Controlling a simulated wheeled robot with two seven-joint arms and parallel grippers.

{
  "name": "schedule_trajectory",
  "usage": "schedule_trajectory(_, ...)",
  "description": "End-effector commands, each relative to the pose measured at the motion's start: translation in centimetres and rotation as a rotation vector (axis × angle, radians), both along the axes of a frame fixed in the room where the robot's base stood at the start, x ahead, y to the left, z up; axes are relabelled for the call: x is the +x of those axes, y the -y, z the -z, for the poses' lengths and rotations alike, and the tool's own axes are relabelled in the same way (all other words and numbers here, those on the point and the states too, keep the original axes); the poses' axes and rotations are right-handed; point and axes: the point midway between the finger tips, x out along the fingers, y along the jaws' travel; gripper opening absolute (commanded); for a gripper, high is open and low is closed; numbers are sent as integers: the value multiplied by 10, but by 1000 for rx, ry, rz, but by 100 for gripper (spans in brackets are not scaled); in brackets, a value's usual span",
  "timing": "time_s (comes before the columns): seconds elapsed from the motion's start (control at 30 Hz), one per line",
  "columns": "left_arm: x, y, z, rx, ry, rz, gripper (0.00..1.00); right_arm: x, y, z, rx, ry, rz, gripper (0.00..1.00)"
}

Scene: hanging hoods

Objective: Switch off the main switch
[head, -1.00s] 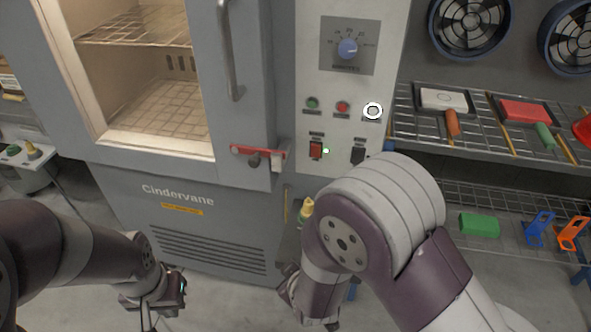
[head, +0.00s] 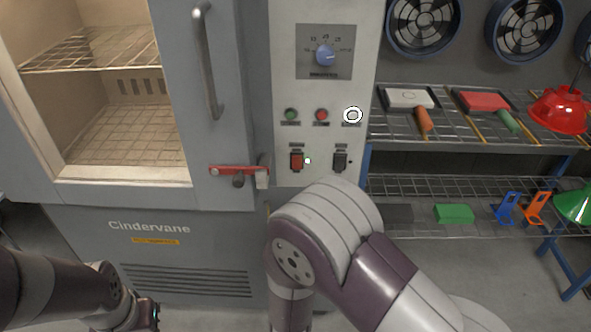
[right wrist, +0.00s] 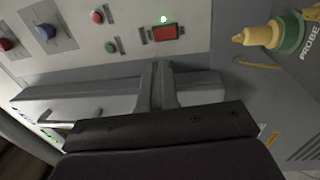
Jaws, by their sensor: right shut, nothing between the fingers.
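The red rocker switch (head: 297,161) is on the oven's pale control panel, with a lit green lamp (head: 308,161) beside it. A black switch (head: 340,161) is to its right. Their labels are too small to read. In the right wrist view the red switch (right wrist: 168,33) and its lit lamp (right wrist: 163,18) are just beyond my right gripper (right wrist: 158,68), which is shut and empty, with a gap visible. In the head view my right forearm hides that gripper. My left gripper (head: 147,316) is low at the left, partly cut off; its fingers are unclear.
The oven door handle (head: 207,62) and a red latch (head: 238,170) are left of the panel. Round green and red buttons (head: 321,115) and a blue dial (head: 325,55) are above the switches. Wire shelves (head: 400,132) with tools stand at right. A yellow-tipped probe (right wrist: 285,34) is near my right gripper.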

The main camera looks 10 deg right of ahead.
Motion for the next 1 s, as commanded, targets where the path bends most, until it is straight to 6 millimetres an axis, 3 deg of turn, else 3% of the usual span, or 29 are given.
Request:
schedule_trajectory(0.3, 0, 0, 5, 0, 0, 0, 0, 66, 20, -8, 3, 3, 3, 0)
schedule_trajectory(0.5, 0, 0, 8, 0, 0, 0, 0, 99, 30, -13, 0, 3, 2, 0)
schedule_trajectory(0.7, 0, 0, 8, 0, 0, 0, 0, 114, 33, -15, 1, 2, 0, 0)
schedule_trajectory(1.0, 0, 0, 8, 0, 0, 0, 0, 115, 33, -15, 2, 1, -1, 0)
